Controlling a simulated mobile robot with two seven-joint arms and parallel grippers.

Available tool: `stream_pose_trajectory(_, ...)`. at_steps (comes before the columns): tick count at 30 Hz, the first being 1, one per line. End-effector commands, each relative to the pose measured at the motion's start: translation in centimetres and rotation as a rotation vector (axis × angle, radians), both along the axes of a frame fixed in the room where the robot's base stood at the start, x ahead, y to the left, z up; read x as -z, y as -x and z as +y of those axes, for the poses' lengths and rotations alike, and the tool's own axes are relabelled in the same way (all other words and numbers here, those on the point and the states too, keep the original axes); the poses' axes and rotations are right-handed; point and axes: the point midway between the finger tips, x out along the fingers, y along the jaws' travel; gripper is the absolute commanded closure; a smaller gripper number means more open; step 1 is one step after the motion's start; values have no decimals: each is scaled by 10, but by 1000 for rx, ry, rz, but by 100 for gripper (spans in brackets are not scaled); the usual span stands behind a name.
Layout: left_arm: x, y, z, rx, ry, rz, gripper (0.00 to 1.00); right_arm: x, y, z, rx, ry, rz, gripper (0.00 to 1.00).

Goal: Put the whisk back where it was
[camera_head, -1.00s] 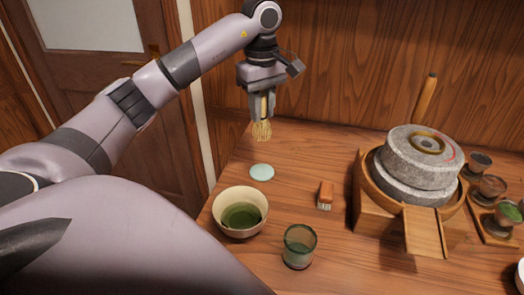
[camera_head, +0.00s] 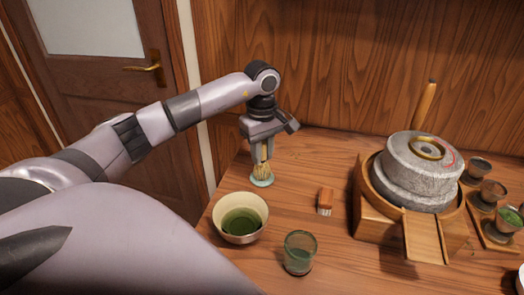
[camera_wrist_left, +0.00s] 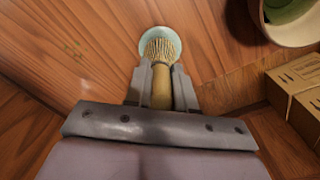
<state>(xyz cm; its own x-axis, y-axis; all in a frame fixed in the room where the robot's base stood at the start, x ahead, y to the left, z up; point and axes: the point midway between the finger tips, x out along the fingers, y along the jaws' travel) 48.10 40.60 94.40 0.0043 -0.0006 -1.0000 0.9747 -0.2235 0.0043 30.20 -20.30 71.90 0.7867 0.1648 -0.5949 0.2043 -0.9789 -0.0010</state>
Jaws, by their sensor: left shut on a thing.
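The bamboo whisk (camera_head: 261,171) is upright, bristles down, in my left gripper (camera_head: 262,153). The gripper is shut on its handle. The whisk's bristle end is at the small pale-green round piece (camera_head: 262,181) on the table, over or touching it; I cannot tell which. In the left wrist view the whisk (camera_wrist_left: 161,48) lies between the two fingers, its bristles in front of the pale-green disc (camera_wrist_left: 146,41). My right gripper is not in view.
A bowl of green tea (camera_head: 240,217) stands in front of the whisk, with a green glass (camera_head: 299,252) nearby. A small brush (camera_head: 325,201) lies to the right. A stone mill (camera_head: 418,173) stands farther right, beside several small cups (camera_head: 493,192). The wooden wall is behind.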

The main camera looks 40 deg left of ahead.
Motion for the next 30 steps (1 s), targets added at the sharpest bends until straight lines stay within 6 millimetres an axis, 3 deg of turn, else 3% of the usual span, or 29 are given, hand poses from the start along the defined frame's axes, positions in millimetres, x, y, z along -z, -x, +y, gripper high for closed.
stream_pose_trajectory(2,2,0,0,0,0,1,100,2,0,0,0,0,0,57)
stream_pose_trajectory(3,3,0,0,0,0,1,73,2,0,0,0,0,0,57)
stream_pose_trajectory(5,2,0,0,0,0,1,53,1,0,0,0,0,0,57)
stream_pose_trajectory(6,2,0,0,0,0,1,50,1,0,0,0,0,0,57)
stream_pose_trajectory(17,-3,0,0,-1,0,-2,50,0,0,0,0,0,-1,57)
stream_pose_trajectory(20,-16,-1,0,-1,-1,-4,50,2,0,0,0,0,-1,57)
stream_pose_trajectory(30,-85,-1,0,-1,0,-5,50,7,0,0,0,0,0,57)
